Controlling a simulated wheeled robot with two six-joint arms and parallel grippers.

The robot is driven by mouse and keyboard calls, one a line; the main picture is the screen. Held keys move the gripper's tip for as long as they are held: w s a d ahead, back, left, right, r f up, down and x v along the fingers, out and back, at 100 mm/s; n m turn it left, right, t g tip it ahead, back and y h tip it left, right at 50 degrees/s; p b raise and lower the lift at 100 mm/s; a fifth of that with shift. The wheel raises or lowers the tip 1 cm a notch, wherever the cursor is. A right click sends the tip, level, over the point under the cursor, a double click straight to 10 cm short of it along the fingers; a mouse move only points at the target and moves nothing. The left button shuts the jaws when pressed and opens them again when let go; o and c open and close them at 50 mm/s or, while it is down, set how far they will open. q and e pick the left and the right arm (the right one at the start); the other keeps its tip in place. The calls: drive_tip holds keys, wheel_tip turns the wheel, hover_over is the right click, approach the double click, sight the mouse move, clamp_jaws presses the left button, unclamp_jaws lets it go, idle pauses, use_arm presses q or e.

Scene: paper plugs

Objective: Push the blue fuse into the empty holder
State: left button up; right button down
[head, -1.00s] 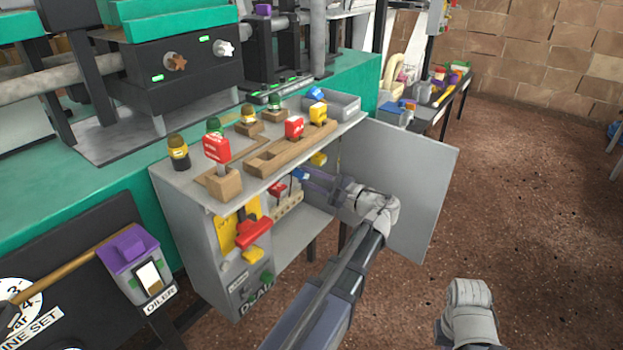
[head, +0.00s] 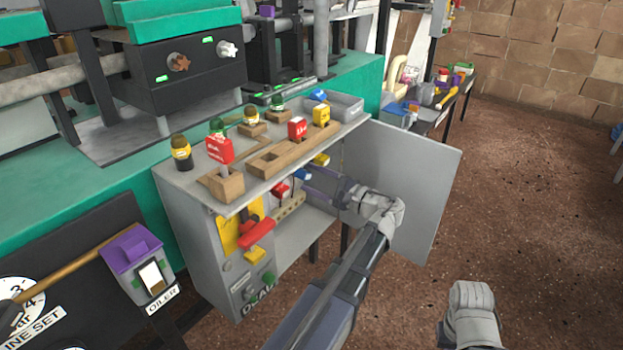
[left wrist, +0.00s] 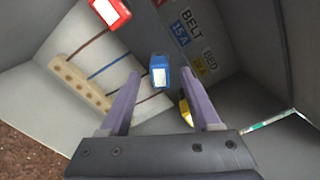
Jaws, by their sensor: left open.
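The blue fuse (left wrist: 159,72) stands inside the open grey cabinet, near its back wall. It also shows small in the head view (head: 303,174). My left gripper (left wrist: 166,96) is open inside the cabinet. Its purple fingers are spread, with the blue fuse ahead of the gap between them, apart from both. In the head view my left gripper (head: 311,183) reaches in past the open door. I cannot tell how deep the fuse sits, and no empty holder can be made out.
A red fuse (left wrist: 110,12) and a yellow fuse (left wrist: 186,112) flank the blue one. A wooden strip with holes (left wrist: 80,82) has wires running from it. The cabinet door (head: 400,185) stands open at right. Blocks and bottles crowd the cabinet top (head: 190,190).

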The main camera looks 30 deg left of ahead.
use_arm(q)
drive_tip(key=shift+s+d, duration=0.2)
drive_tip(key=shift+d, duration=2.15)
drive_tip(key=shift+d, duration=0.1)
drive_tip(key=d, duration=0.7)
drive_tip(key=shift+s+d, duration=0.3)
